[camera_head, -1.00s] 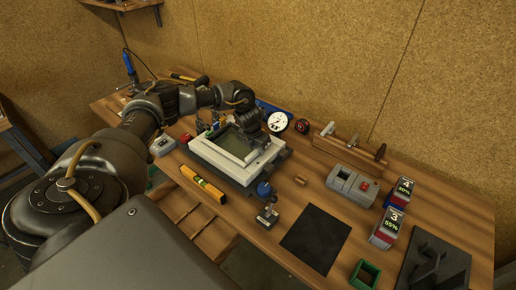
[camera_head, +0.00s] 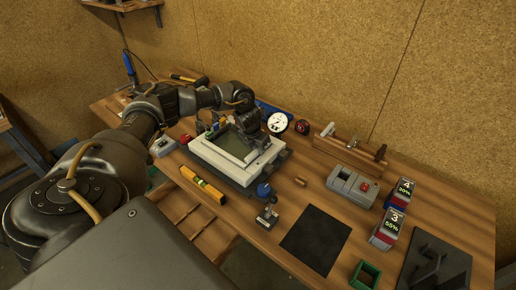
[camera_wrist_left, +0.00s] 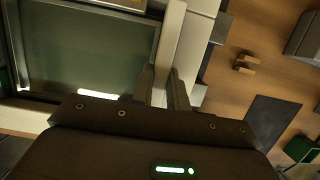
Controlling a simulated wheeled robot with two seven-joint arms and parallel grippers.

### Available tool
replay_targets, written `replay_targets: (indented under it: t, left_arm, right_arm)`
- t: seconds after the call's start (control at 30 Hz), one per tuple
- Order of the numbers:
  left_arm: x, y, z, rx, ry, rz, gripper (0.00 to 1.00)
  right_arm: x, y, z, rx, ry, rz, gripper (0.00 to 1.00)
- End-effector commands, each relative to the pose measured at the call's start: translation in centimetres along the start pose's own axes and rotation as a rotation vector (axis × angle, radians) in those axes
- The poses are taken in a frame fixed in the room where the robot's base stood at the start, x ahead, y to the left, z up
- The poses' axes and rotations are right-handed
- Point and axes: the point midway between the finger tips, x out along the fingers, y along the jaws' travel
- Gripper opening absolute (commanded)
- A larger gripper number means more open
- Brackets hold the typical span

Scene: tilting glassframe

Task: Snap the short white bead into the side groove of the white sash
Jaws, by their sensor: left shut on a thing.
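The white sash (camera_head: 213,160) lies flat on a dark fixture on the workbench, with its greenish glass pane (camera_head: 237,144) facing up. My left gripper (camera_head: 254,144) reaches down at the sash's right side. In the left wrist view, its two fingers (camera_wrist_left: 165,92) are close together, shut on the short white bead (camera_wrist_left: 170,45), a thin pale strip running up between them. The bead lies along the sash's edge beside the glass (camera_wrist_left: 90,45). I cannot tell whether it sits inside the groove. My right gripper is not in view.
A yellow level (camera_head: 203,185) lies in front of the sash. A blue-topped tool (camera_head: 265,190), a black mat (camera_head: 315,239), a grey box (camera_head: 352,186) and a green open box (camera_head: 365,273) lie to the right. A white-faced dial (camera_head: 277,122) stands behind the sash.

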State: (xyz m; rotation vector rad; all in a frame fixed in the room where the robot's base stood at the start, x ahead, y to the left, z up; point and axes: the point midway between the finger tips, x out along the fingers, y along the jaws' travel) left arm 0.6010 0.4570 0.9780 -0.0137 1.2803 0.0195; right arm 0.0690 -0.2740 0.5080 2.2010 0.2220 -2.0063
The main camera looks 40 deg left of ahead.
Motion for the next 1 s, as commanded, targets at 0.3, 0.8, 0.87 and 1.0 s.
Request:
replay_targets:
  t: [0.3,0.8,0.87,1.0]
  left_arm:
    - [0.14,0.08,-0.16,0.0,0.003,0.002,0.0]
    - [0.26,-0.03,-0.26,0.002,0.005,0.0,0.31]
    - [0.28,-0.11,-0.25,0.003,0.006,-0.001,0.39]
    - [0.35,-0.37,-0.23,0.006,0.007,-0.004,0.41]
  right_arm:
    - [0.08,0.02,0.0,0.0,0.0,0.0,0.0]
    - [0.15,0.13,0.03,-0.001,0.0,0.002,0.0]
    - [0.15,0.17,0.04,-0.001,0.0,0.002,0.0]
    - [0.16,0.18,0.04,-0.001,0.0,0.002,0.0]
